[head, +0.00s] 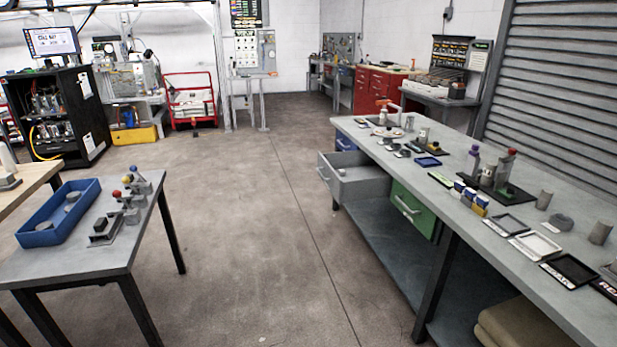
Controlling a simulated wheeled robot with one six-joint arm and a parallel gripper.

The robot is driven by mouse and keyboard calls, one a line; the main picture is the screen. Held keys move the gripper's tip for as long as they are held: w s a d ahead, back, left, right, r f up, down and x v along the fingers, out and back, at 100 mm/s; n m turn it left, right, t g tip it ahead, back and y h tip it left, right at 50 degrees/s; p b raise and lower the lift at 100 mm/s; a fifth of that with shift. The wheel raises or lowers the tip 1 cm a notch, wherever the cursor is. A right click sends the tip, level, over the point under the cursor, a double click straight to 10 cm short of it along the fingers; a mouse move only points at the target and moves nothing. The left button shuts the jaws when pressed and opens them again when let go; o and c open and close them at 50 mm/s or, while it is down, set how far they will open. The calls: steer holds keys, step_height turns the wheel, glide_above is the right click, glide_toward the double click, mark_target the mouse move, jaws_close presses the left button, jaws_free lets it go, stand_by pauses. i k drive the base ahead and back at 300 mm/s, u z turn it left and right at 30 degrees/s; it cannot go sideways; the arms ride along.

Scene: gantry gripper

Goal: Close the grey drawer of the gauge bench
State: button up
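The grey drawer (352,183) is under the far part of the long gauge bench (487,222) on the right. It is pulled out to the left, over the floor, and its open top shows a mostly bare inside. A pale handle (323,174) is on its front. A green drawer (412,208) sits nearer to me and looks shut. A blue drawer (345,144) is beyond the grey one, partly hidden by the bench and the grey drawer. My gripper is not in view.
The bench top holds gauges, trays and several small parts. A smaller table (85,262) with a blue tray (60,228) stands at the left. The floor (255,240) between the tables is clear. Red cabinets (375,88) and a red cart (190,103) stand at the back.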

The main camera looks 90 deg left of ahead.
mark_target(359, 172)
steer(key=u, duration=2)
steer(key=i, duration=1.5)
steer(key=u, duration=1.4)
steer(key=i, duration=1.05)
steer(key=z, duration=0.45)
